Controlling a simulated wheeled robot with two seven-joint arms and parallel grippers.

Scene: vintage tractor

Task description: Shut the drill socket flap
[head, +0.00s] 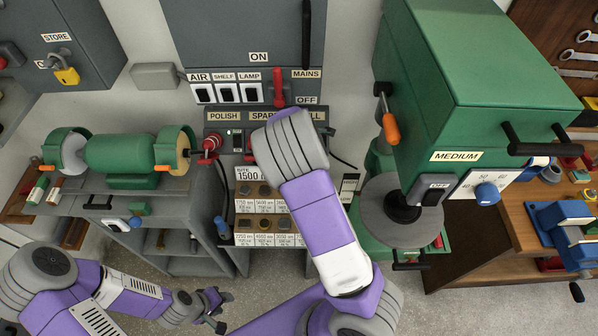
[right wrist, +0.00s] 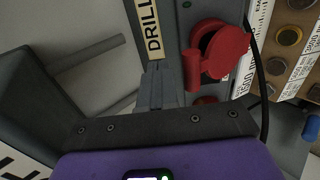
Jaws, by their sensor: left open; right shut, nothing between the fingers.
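The drill socket (head: 249,157) is mostly hidden behind my right arm in the head view. In the right wrist view, a red round socket (right wrist: 205,27) sits on the grey panel beside the DRILL label (right wrist: 152,24). Its red flap (right wrist: 227,50) stands away from the socket, with a dark gap between them. My right gripper (right wrist: 157,88) is shut and empty, its fingers left of the flap and apart from it in the picture. In the head view the right gripper is hidden behind its own wrist. My left gripper (head: 218,311) is open and empty at the lower left, far from the panel.
A red plug or socket (head: 209,146) sits under the POLISH label. A black cable (right wrist: 260,80) hangs right of the flap. The green drill press (head: 455,75) is to the right, the bench grinder (head: 120,154) to the left.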

